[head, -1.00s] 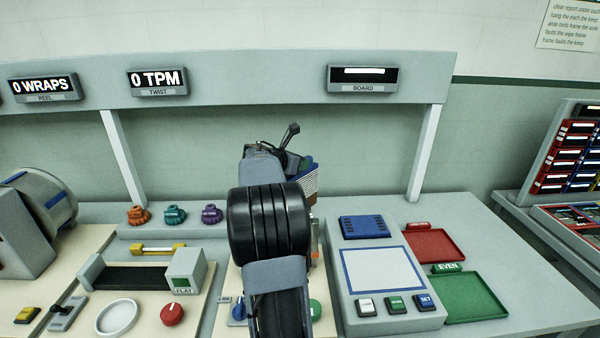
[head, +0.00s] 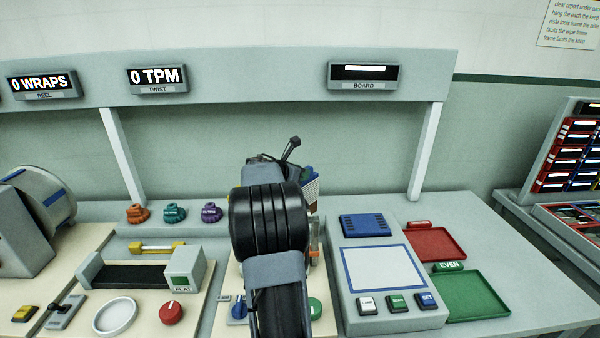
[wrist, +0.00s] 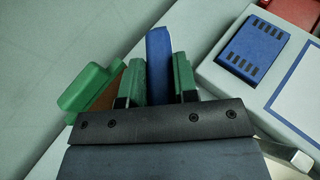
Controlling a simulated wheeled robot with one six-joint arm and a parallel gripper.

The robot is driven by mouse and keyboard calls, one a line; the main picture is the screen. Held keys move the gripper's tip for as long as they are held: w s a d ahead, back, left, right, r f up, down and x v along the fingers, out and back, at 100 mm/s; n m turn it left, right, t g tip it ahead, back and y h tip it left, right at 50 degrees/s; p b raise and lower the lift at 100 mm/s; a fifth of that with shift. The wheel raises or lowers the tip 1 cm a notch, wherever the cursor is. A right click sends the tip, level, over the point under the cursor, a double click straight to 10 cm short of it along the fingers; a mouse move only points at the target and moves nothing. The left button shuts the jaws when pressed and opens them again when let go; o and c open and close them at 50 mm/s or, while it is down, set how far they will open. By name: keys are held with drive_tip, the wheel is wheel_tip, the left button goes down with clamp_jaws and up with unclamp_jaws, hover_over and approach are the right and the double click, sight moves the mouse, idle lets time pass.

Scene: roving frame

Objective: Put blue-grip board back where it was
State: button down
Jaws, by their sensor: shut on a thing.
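In the wrist view my gripper (wrist: 157,78) has its two green-faced fingers on either side of the blue grip (wrist: 158,48) of the blue-grip board. It is shut on that grip. The rest of the board is hidden below the grip and behind the gripper body. Beside it on the left is a green grip (wrist: 88,88) with a brown edge under it, apart from the fingers. In the head view my own arm hides the gripper; only a bit of blue (head: 309,173) shows behind it.
The board tester (head: 384,268) with its white pad stands right of my arm. A red tray (head: 436,243) and a green tray (head: 472,295) lie beyond it. A rack of red and blue boards (head: 572,155) is at the far right. The twist station (head: 145,276) is at left.

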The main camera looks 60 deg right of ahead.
drive_tip(key=c, duration=0.9)
unclamp_jaws()
drive_tip(key=shift+f, duration=0.1)
drive_tip(key=shift+r+p, duration=0.3)
drive_tip(key=shift+r, duration=0.05)
drive_tip(key=shift+r+p, duration=0.4)
drive_tip(key=shift+r, duration=0.15)
drive_tip(key=f+b+v, duration=0.1)
drive_tip(key=b+v, duration=0.1)
drive_tip(key=v, duration=1)
drive_tip(key=s+a+f+m+t+y, duration=0.2)
drive_tip(key=a+f+m+y, duration=0.2)
drive_tip(key=a, duration=0.9)
drive_tip(key=s+a+f+m+t+y, duration=0.1)
drive_tip(key=s+a+f+m+y, duration=0.2)
drive_tip(key=a, duration=1)
drive_tip(key=s+a+f+m+t+y, duration=0.2)
drive_tip(key=a+f+m+y, duration=0.4)
drive_tip(key=a+m, duration=0.3)
drive_tip(key=shift+s+a+f+t, duration=0.1)
drive_tip(key=shift+a+f, duration=0.1)
drive_tip(key=shift+a, duration=0.45)
drive_tip(key=shift+s+a+f+t, duration=0.1)
drive_tip(key=shift+a+f, duration=0.1)
drive_tip(key=shift+a, duration=0.4)
drive_tip(key=shift+s+a+f+t, duration=0.1)
drive_tip(key=shift+s+a+f, duration=0.05)
drive_tip(key=shift+a, duration=0.5)
